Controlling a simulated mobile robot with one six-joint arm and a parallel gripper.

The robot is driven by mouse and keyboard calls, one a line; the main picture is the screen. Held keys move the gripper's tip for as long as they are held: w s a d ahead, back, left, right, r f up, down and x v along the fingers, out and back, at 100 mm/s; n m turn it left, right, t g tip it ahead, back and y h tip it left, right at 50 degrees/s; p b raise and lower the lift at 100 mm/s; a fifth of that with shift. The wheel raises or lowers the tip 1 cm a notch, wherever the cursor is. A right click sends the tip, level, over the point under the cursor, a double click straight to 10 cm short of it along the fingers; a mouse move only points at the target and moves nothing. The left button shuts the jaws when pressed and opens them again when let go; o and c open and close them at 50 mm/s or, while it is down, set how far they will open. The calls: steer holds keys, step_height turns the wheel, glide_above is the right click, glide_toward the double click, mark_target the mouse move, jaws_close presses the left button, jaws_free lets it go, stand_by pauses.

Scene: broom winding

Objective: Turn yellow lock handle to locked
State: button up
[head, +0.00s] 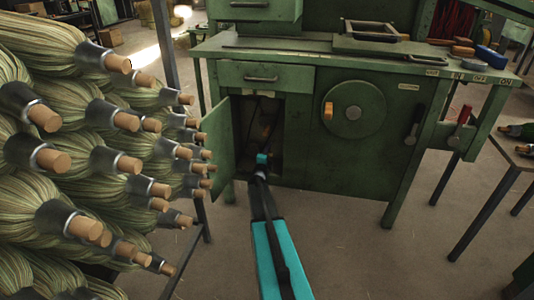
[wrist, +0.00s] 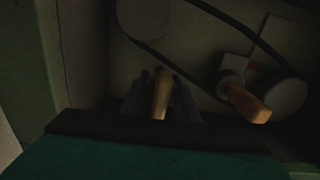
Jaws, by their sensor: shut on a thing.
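In the wrist view, a tan-yellow handle (wrist: 162,96) stands between the two dark fingers of my gripper (wrist: 161,78), which is shut on it. It looks roughly upright in the picture; its far end and mounting are hard to make out in the dark. In the head view my arm reaches into the open compartment (head: 278,150) of the green machine, and the wrist hides the gripper and most of the handle's area. I cannot read a lock position from these frames.
A second, orange-tan handle (wrist: 246,103) sits to the right of my gripper, by a round pulley (wrist: 284,92) and dark belt. The compartment's green door (head: 218,150) stands open on the left. A rack of brooms (head: 100,150) crowds the left. Floor is clear at front right.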

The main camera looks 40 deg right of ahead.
steer(key=shift+s+d+r+n+p, duration=0.1)
steer(key=shift+d+r+n+p, duration=0.1)
steer(key=shift+n+p, duration=0.15)
steer(key=shift+c, duration=0.2)
steer(key=shift+o, duration=0.2)
steer(key=shift+n+p, duration=0.85)
steer(key=shift+p, duration=0.15)
steer(key=shift+s+d+f+n+p, duration=0.1)
steer(key=shift+n+p, duration=2.45)
steer(key=shift+n, duration=0.65)
steer(key=shift+s+f+n+p, duration=0.1)
steer(key=shift+n+p, duration=2.4)
steer(key=shift+n, duration=0.7)
steer(key=o, duration=0.6)
steer(key=shift+o, duration=0.4)
steer(key=shift+w, duration=0.1)
